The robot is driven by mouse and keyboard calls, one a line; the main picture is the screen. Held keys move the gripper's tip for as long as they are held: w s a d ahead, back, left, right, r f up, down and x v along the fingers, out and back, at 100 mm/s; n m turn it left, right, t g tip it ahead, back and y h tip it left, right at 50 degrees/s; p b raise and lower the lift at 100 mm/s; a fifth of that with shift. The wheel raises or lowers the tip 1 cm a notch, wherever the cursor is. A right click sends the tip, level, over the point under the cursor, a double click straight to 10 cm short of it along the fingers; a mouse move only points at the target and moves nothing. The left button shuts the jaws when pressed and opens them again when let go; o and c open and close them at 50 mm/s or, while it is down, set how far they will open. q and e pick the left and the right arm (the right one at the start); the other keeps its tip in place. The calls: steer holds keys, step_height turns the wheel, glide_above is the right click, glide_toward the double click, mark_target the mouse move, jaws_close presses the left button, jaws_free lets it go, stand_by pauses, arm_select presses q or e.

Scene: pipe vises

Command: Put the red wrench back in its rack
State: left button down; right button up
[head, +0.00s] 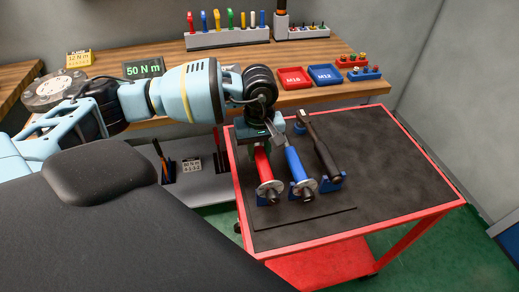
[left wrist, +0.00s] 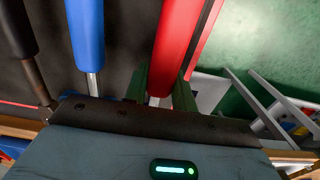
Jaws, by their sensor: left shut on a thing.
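The red wrench (head: 263,164) is at the left end of a row of tools on the cart, its round end toward the near side. My left gripper (head: 258,143) is above its far part and shut on it. In the left wrist view the green fingers (left wrist: 160,92) stand on both sides of the red wrench (left wrist: 176,45), near where the red handle meets a silver shaft. A blue rack cradle (head: 261,199) shows under its near end; whether the wrench is seated or just above is unclear. My right gripper is not in view.
A blue wrench (head: 294,163) lies close to the right, then a black-handled wrench (head: 319,147). The cart's dark top (head: 390,160) is clear on the right. Behind is a wooden bench (head: 330,95) with red and blue trays (head: 295,78).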

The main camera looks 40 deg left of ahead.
arm_select(q)
steer(key=shift+f, duration=0.25)
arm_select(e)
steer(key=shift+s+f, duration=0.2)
arm_select(q)
steer(key=shift+f+b, duration=0.3)
steer(key=shift+f, duration=0.05)
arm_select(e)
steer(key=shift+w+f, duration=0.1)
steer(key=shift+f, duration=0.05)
arm_select(q)
steer(key=shift+f, duration=0.65)
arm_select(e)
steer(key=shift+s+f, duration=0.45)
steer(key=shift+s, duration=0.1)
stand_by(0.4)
arm_select(q)
steer(key=c, duration=1.1)
jaws_free()
steer(key=shift+o, duration=0.2)
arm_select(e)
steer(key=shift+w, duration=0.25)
